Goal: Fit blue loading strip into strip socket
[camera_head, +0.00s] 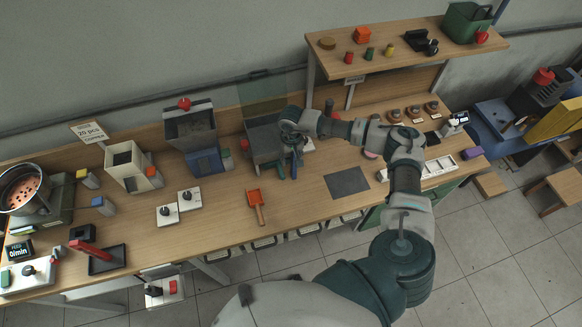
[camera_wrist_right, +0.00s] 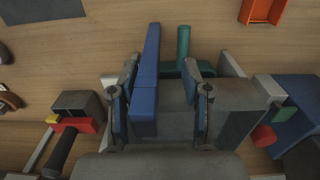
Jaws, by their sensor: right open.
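The blue loading strip (camera_wrist_right: 149,75) shows in the wrist view as a long upright blue bar at the grey block of the machine (camera_wrist_right: 222,108). My right gripper (camera_wrist_right: 157,95) is open, with one finger on each side of the strip. The left finger is close beside the strip; a wider gap lies on its right. I cannot tell whether the strip is seated, as its lower end and the socket are hidden. In the head view my right gripper (camera_head: 288,170) is at the front of the grey machine (camera_head: 262,142), and I cannot make out the strip there. My left gripper is not in view.
A green post (camera_wrist_right: 183,45) stands just right of the strip. The bench front between scoop and mat is clear.

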